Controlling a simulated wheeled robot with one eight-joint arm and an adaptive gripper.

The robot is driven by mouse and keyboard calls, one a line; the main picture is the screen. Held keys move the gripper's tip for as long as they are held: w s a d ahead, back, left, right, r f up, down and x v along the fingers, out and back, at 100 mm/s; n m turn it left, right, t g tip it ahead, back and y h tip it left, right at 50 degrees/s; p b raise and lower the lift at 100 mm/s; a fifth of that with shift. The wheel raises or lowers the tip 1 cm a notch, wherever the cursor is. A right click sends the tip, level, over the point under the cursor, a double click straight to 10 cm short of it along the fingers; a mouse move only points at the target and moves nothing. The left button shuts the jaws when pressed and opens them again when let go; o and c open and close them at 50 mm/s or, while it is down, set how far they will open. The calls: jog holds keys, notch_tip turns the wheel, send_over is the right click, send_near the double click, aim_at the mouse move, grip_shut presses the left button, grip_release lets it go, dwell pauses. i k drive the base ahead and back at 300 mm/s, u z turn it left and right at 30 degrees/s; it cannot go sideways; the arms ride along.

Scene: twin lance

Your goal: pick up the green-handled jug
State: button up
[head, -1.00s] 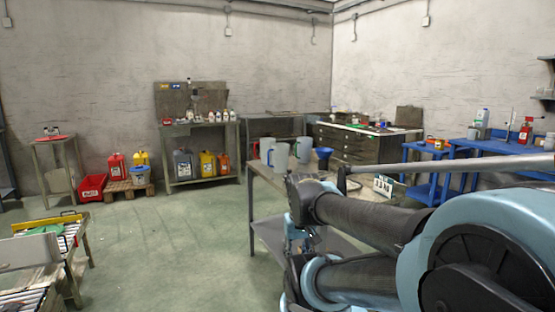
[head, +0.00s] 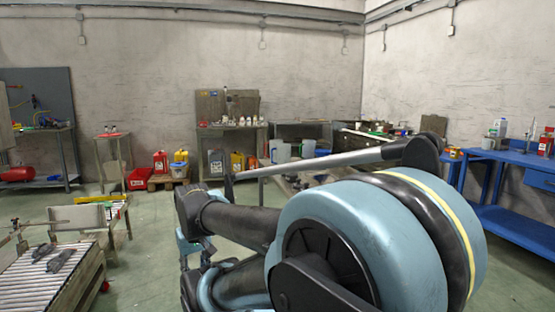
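A blue workbench (head: 515,160) stands at the right. A roller table (head: 45,275) with dark parts on it is at the lower left. A bench with bottles (head: 228,128) and red and yellow canisters are along the back wall. Green floor (head: 145,250) is open at left of my arm.

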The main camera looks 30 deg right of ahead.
aim_at(309, 147)
jog(key=u, duration=0.1)
jog(key=k, duration=0.25)
jog(key=u, duration=0.55)
jog(key=i, duration=1.25)
jog(key=z, duration=0.5)
jog(key=i, duration=1.05)
jog(key=z, duration=1.25)
jog(key=i, duration=0.8)
jog(key=z, duration=0.5)
